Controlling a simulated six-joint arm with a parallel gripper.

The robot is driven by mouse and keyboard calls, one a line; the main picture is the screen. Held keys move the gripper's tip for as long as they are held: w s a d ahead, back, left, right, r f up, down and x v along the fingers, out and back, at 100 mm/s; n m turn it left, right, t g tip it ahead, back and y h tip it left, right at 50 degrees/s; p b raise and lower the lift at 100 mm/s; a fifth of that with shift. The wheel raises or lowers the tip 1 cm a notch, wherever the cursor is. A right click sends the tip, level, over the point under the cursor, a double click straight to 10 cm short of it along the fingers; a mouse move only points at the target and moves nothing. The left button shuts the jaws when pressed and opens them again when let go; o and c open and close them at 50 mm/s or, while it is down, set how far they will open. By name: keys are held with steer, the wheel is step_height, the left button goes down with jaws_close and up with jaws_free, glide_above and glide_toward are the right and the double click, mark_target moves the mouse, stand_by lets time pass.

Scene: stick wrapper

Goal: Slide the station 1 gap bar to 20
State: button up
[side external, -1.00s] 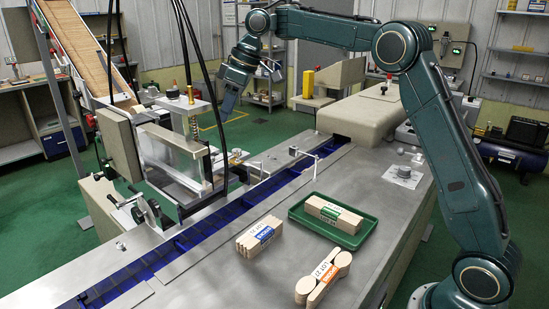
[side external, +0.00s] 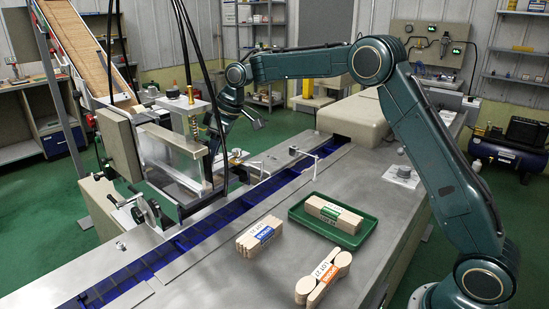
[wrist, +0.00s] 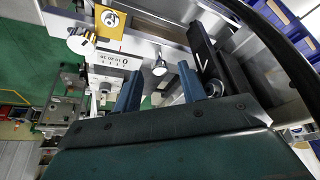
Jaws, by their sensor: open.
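In the wrist view, a white scale plate (wrist: 112,60) with numbers such as 10, 20 and 30 appears upside down, under a yellow plate with a round emblem (wrist: 110,20). A silver knob (wrist: 160,68) sits right of the scale, on a metal bar; I cannot tell for sure whether it belongs to the gap bar. My gripper (wrist: 159,74) is open, its two blue fingers apart and the knob appearing between their tips. The depth between them is unclear. In the side external view, my gripper hangs beside the clear-guarded wrapping station (side external: 175,155), partly hidden by cables.
A blue conveyor channel (side external: 130,280) runs along the steel bench. A green tray (side external: 370,236) holds a stick bundle, with two more bundles (side external: 260,236) (side external: 323,278) beside it. Black hanging cables and a thin metal bracket (side external: 318,158) stand close to the station.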

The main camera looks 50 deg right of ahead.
steer(key=shift+f, duration=0.2)
jaws_close()
steer(key=shift+d, duration=0.45)
jaws_free()
steer(key=shift+r, duration=0.1)
steer(key=v, duration=1.3)
steer(key=shift+r, duration=0.3)
